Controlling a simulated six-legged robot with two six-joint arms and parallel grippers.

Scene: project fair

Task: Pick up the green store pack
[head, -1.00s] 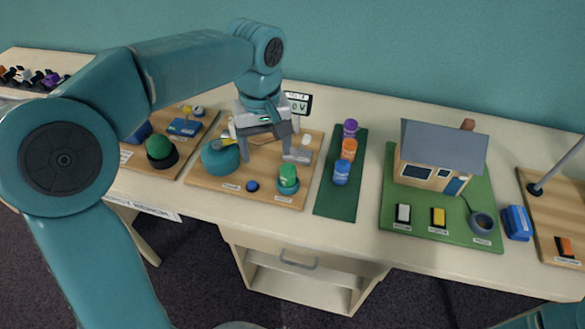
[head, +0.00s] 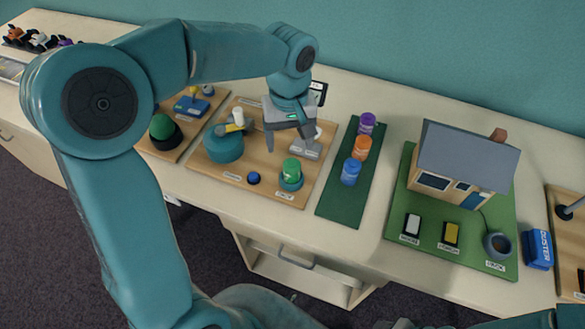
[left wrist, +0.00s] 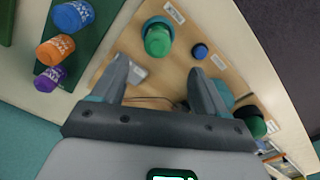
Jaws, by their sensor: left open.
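The green store pack (head: 291,168) is a small green cylinder standing upright in a teal round holder (head: 291,183) at the front right of a wooden board. In the left wrist view the green pack (left wrist: 158,40) lies just beyond the fingertips, about midway between them. My left gripper (head: 291,146) is open and empty, pointing down over the board, above and slightly behind the pack; its fingers also show in the left wrist view (left wrist: 158,68). They appear apart from the pack. My right gripper is not in view.
The wooden board (head: 232,172) also carries a teal drum (head: 222,146) and a blue button (head: 253,178). To its right, purple, orange and blue (head: 351,172) cylinders stand on a dark green mat (head: 336,209). A model house (head: 465,160) stands further right.

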